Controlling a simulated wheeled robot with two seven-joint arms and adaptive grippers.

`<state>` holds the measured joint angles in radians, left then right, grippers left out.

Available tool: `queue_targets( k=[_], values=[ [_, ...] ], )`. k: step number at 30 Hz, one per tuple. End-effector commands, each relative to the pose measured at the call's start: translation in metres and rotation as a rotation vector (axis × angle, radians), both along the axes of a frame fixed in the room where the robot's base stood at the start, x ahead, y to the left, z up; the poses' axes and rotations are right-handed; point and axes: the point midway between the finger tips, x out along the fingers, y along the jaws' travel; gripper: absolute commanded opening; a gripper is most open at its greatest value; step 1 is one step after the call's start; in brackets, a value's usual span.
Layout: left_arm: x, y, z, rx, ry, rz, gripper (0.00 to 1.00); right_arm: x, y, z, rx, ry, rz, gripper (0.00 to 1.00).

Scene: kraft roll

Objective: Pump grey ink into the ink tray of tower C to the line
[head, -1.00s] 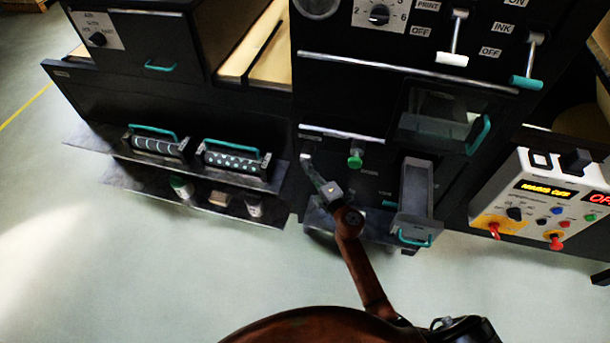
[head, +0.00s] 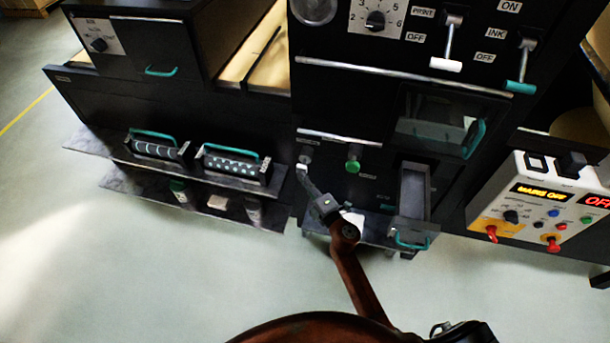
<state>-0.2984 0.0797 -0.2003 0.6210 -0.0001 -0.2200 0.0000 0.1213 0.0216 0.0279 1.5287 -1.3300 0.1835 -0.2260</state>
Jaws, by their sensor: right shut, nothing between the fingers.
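The dark press tower (head: 340,90) stands in front of me; its letter does not show. A long, narrow grey tray (head: 413,190) with a teal handle (head: 411,242) sits low on it; I cannot read its ink level or a line. A grey knob (head: 307,157) and a green knob (head: 352,166) stand out from the panel left of the tray. My right gripper (head: 304,173) is shut and empty, its tips just below the grey knob; I cannot tell whether they touch it. My left gripper is out of view.
Two patterned rollers with teal handles (head: 155,148) (head: 236,165) lie on a shelf at the left, small containers (head: 180,190) below. A teal-handled window (head: 437,130) is above the tray. A white control box (head: 545,205) stands at the right. The floor in front is clear.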

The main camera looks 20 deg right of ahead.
Motion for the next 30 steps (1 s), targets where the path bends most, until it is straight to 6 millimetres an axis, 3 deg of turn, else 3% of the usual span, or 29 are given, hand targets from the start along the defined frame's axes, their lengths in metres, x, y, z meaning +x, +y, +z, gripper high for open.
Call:
queue_targets(
  k=[6, 12, 18, 30],
  values=[
    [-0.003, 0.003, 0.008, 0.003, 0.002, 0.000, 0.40, -0.050, -0.003, 0.000, -0.001, 0.003, 0.009, 0.00],
    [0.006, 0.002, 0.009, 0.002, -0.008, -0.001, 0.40, -0.083, -0.006, -0.002, 0.000, 0.003, 0.015, 0.00],
    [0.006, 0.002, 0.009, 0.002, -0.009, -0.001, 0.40, -0.097, -0.009, -0.002, 0.001, 0.002, 0.016, 0.00],
    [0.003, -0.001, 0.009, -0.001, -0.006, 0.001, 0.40, -0.099, -0.011, -0.002, 0.000, 0.003, 0.013, 0.00]
  ],
)
